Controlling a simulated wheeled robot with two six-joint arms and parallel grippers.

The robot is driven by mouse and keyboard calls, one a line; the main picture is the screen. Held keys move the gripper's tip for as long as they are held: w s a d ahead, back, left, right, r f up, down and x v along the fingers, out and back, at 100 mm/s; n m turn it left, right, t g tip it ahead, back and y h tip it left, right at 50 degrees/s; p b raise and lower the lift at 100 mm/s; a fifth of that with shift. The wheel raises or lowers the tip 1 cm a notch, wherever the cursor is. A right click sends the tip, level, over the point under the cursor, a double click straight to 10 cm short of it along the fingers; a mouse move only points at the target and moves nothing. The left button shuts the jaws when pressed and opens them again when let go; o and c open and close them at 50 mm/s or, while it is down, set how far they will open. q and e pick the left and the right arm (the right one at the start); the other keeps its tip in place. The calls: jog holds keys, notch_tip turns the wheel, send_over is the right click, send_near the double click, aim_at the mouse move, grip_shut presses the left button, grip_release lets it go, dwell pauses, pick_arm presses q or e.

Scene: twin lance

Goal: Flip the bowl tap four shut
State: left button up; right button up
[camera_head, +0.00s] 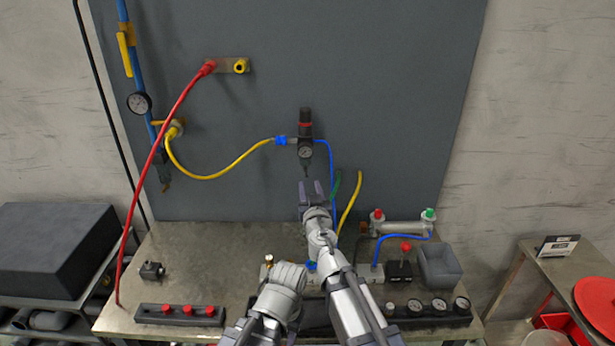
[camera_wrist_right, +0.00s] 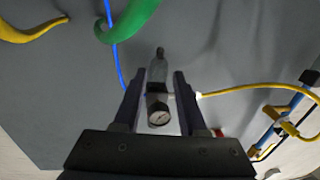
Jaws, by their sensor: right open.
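The filter regulator (camera_head: 305,132) hangs on the grey panel, with a red and black knob on top, a round gauge and a narrow bowl below. The small bowl tap (camera_head: 306,171) is at the bottom of it, too small to tell its lever position. My right gripper (camera_head: 312,188) is open and empty, just below the tap in the head view; contact is not visible. It also shows in the wrist view (camera_wrist_right: 158,78).
A yellow hose (camera_head: 225,172) joins the regulator from the left; a blue hose (camera_head: 331,165) runs down its right. A green hose end (camera_head: 336,188) and a yellow hose end (camera_head: 355,190) stand close right of my gripper. The bench (camera_head: 215,245) has fittings and gauges near its front.

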aim_at(307, 176)
jog(key=w, duration=0.6)
jog(key=shift+w+a, duration=0.3)
jog(key=shift+a, duration=0.1)
jog(key=shift+s, duration=0.1)
jog(key=shift+c, duration=0.3)
grip_shut()
